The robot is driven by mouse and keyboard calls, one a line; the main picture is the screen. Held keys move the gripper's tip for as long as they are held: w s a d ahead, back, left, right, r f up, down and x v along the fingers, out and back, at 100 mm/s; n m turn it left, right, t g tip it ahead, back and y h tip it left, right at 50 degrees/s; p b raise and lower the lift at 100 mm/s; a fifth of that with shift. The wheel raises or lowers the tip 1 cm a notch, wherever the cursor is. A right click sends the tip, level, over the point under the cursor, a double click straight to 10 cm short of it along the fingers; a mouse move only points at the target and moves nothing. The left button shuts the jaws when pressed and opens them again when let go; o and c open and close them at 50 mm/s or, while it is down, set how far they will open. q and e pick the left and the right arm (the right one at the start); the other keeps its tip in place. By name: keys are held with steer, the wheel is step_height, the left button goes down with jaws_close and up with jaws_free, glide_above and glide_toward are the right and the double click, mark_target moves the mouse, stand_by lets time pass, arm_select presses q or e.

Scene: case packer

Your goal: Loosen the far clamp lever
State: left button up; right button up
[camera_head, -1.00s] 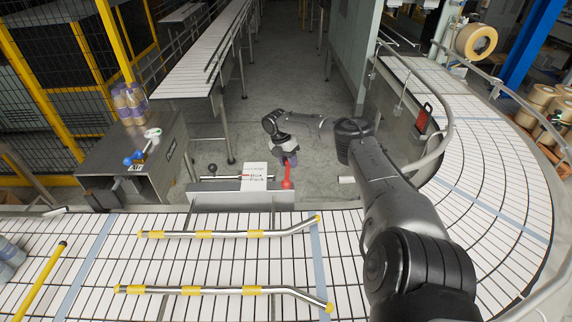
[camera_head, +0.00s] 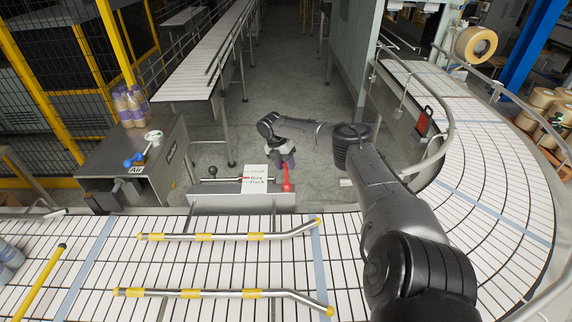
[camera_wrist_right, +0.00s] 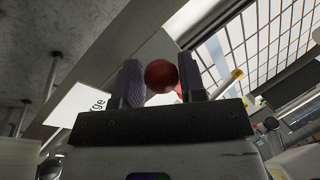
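The red clamp lever (camera_head: 286,182) stands upright at the right end of the grey metal block (camera_head: 230,200), beyond the near conveyor. My right gripper (camera_head: 283,161) is right over its top. In the right wrist view the lever's round red knob (camera_wrist_right: 161,76) sits between the two dark fingers of the right gripper (camera_wrist_right: 161,84). The fingers are apart, with the knob close to both; I see no clear grip on it. The lever's lower part is mostly hidden there. My left gripper is out of view.
A white sign (camera_head: 255,178) stands just left of the lever, beside a black-knobbed rod (camera_head: 213,170). Yellow-banded guide rails (camera_head: 225,236) cross the near conveyor. A steel cabinet (camera_head: 130,165) with a blue lever and bottles stands at the left.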

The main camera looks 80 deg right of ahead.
steer(key=shift+o, duration=1.7)
steer(key=shift+w+r, duration=0.15)
steer(key=shift+r, duration=0.2)
steer(key=v, duration=1.3)
steer(key=shift+b, duration=0.45)
